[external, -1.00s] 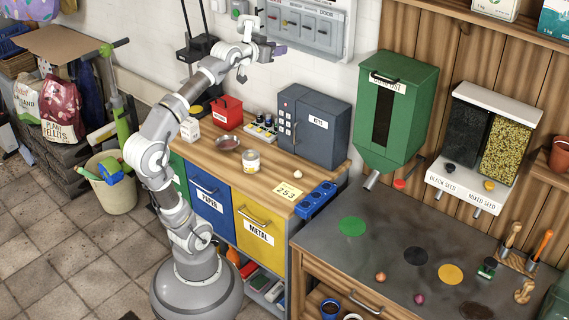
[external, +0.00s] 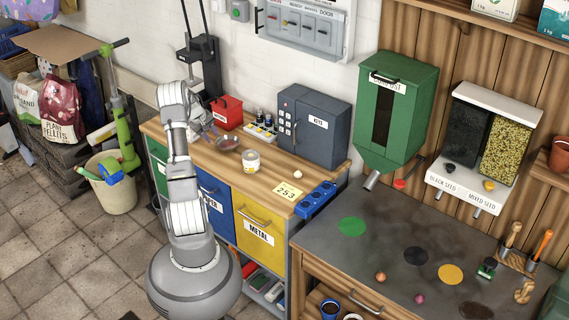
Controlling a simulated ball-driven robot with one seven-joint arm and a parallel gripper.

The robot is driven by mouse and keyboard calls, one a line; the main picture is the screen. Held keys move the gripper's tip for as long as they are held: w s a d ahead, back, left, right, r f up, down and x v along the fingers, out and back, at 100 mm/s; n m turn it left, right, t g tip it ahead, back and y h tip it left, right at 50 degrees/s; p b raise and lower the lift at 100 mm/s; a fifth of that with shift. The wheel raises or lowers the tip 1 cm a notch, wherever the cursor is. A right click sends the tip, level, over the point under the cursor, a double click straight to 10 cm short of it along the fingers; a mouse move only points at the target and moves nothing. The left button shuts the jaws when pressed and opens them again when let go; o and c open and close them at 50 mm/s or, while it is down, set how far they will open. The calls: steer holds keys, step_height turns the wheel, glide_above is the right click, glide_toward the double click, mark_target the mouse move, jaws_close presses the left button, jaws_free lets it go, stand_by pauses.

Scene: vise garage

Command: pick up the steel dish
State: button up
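The steel dish (external: 228,144) is a small, shallow round bowl on the wooden counter, left of an open-topped can (external: 252,161). My gripper (external: 211,131) is low over the counter, just to the upper left of the dish and close to its rim. It is small and partly merged with my wrist in this view. I cannot tell whether its fingers touch the dish or how far apart they are. The dish still rests on the counter.
A red metal box (external: 228,112), a tray of small bottles (external: 262,131) and a grey safe (external: 312,128) stand along the back. A number card (external: 288,190) and a blue holder (external: 316,200) lie at right. The counter's front middle is clear.

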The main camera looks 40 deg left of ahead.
mark_target(228, 145)
steer(key=b+x, duration=0.1)
steer(key=x, duration=0.1)
steer(key=b+x, duration=0.1)
steer(key=x, duration=0.2)
steer(key=b+x, duration=0.1)
steer(key=x, duration=0.1)
steer(key=shift+w+a+f, duration=0.2)
steer(key=shift+a+f, duration=0.1)
steer(key=shift+a, duration=0.05)
steer(key=shift+r, duration=0.15)
jaws_close()
